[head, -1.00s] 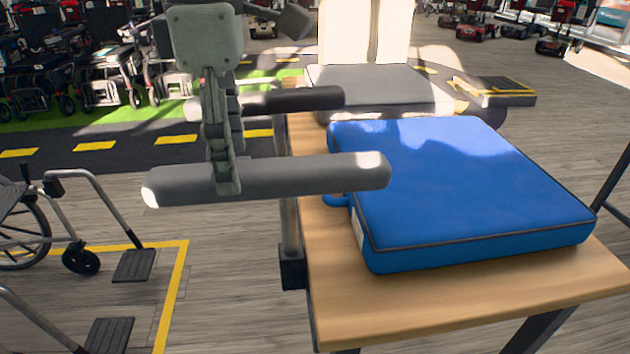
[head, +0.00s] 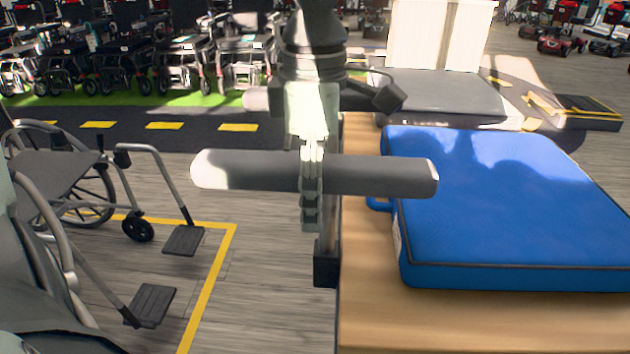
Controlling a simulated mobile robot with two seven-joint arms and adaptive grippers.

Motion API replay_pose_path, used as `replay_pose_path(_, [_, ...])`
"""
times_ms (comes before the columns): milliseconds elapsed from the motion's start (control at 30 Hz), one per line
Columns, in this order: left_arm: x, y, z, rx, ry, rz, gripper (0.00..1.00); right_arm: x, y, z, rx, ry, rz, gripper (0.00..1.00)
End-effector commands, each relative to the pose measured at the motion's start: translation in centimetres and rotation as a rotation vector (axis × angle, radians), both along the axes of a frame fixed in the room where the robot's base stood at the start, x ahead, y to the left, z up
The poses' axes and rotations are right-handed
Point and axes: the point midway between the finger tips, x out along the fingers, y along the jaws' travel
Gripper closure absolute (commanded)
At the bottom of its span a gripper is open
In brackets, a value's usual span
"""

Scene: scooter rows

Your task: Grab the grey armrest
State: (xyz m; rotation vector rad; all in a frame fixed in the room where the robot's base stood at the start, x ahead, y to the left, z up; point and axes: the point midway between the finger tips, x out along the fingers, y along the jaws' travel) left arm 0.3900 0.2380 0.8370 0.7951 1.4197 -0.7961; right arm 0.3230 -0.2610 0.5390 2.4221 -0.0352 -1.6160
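The grey armrest (head: 250,172) is a long rounded bar lying level across the middle of the head view. Its right end overlaps the blue cushion in the picture. My gripper, which I take to be the left (head: 311,195), reaches down from the top and crosses the armrest near its middle. Its fingers pass in front of the bar and end just below it. The fingers overlap along my line of sight, so whether they close on the bar is hidden. A second dark bar (head: 265,99) lies behind the gripper. My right gripper is not seen.
A blue cushion (head: 500,200) lies on a wooden table (head: 380,325) at right. A wheelchair (head: 55,165) stands at left, its footplates beside a yellow floor line (head: 208,290). Several wheelchairs (head: 185,60) line the back. Grey floor is clear below the armrest.

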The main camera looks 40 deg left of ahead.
Motion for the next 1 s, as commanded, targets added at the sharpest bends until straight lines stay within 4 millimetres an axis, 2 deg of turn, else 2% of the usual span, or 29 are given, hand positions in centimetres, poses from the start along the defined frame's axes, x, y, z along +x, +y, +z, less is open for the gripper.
replay_pose_path(267, [-0.01,-0.01,-0.38,-0.001,-0.001,0.001,0.33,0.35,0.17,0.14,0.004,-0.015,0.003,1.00])
replay_pose_path(800, [-0.01,0.00,-0.35,-0.001,-0.001,0.001,1.00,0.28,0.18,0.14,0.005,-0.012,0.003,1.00])
replay_pose_path(1000, [-0.01,0.00,-0.34,-0.001,-0.001,0.001,1.00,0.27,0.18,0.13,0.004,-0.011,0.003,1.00])
